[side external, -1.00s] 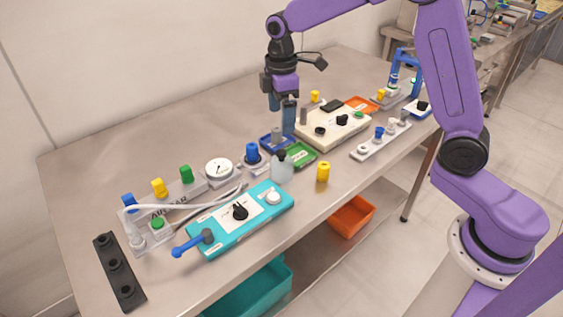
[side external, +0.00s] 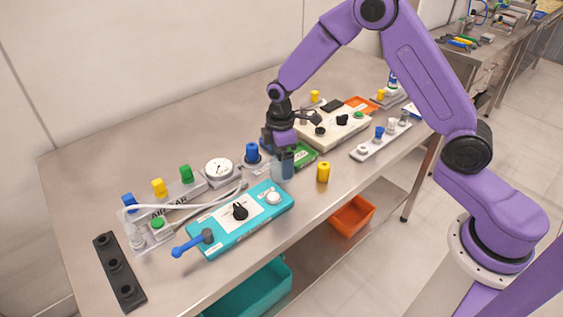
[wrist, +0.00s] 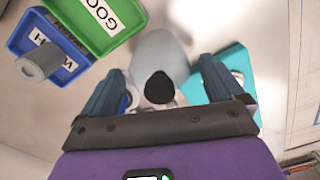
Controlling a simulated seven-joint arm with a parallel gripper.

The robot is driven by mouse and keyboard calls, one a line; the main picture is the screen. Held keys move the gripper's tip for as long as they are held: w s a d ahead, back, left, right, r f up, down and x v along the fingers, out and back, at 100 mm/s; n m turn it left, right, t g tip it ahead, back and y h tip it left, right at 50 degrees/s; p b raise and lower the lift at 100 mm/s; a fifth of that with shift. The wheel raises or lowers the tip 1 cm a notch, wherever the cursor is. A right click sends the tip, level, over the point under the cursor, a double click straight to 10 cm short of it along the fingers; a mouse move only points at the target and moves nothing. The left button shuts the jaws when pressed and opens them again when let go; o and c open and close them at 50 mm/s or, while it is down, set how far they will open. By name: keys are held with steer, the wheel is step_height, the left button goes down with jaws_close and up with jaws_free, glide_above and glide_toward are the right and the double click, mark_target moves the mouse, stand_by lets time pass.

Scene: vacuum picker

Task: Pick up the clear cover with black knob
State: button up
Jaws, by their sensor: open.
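The clear cover (wrist: 163,52) shows in the wrist view as a pale, rounded, translucent shape. Its black knob (wrist: 159,88) points toward my camera. My gripper (wrist: 161,78) is open, with one blue finger on each side of the cover and knob. I cannot tell whether either finger touches the cover. In the side view my gripper (side external: 282,172) is low over the table, just behind the teal box, and its fingers mostly hide the cover.
The teal box (side external: 264,222) with a black dial is close in front. A yellow cylinder (side external: 323,172) stands to the right. A green tray (wrist: 88,22) and a blue tray (wrist: 25,40) with a grey cylinder (wrist: 38,62) lie beside the cover. A blue-capped piece (side external: 252,152) is close left.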

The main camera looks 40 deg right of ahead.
steer(key=shift+f, duration=1.05)
steer(key=c, duration=1.1)
steer(key=shift+o, duration=0.2)
steer(key=shift+r, duration=0.15)
